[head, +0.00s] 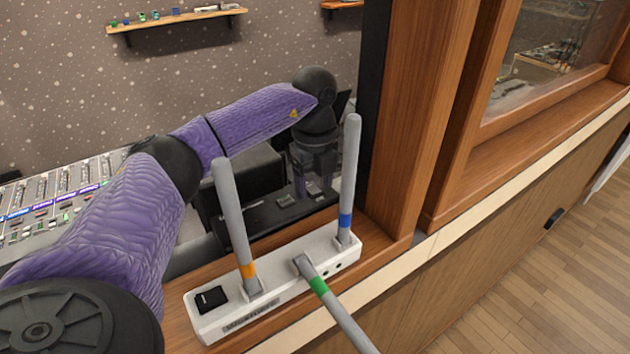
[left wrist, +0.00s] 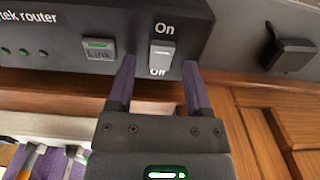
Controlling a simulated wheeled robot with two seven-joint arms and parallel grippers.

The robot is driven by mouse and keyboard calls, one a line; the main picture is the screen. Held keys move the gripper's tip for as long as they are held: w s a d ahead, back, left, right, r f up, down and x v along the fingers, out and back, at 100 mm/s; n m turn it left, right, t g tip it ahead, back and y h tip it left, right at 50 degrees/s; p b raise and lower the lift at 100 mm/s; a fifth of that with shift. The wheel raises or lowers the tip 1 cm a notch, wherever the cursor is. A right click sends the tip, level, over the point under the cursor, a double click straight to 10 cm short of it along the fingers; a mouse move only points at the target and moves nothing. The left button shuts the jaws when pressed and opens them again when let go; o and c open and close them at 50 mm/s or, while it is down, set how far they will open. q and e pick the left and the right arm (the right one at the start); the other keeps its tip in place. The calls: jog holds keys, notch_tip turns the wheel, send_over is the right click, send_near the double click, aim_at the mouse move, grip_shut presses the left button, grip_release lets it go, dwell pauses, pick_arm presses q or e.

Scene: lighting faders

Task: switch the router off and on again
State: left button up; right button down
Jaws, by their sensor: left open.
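The router (left wrist: 70,35) is a dark box with "tek router" on its face. I cannot tell which way the rocker is tipped. My left gripper (left wrist: 158,70) is open and empty, its two purple fingers spread just below and to either side of the switch. In the head view the left gripper (head: 316,186) points down over the router (head: 278,212), partly hiding it. My right gripper is not in view.
A white power strip (head: 318,258) lies on the wooden ledge nearer me. Grey cables with orange (head: 247,271), blue (head: 345,220) and green (head: 318,286) bands rise from it. A black switch (head: 211,299) is on its left end. A fader desk (head: 60,195) stands left; a wooden post (head: 415,110) stands right.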

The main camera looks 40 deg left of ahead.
pick_arm(q)
grip_shut()
jog(key=shift+a+r+g+h+p, duration=0.2)
jog(key=shift+r+g+h+p, duration=0.1)
jog(key=shift+h+p, duration=0.75)
jog(key=shift+w+a+f+h+p, duration=0.1)
jog(key=shift+f+h+p, duration=0.1)
jog(key=shift+h+p, duration=0.2)
grip_release()
jog(key=p+v, duration=0.1)
jog(key=v, duration=0.9)
jog(key=shift+w+f, duration=0.1)
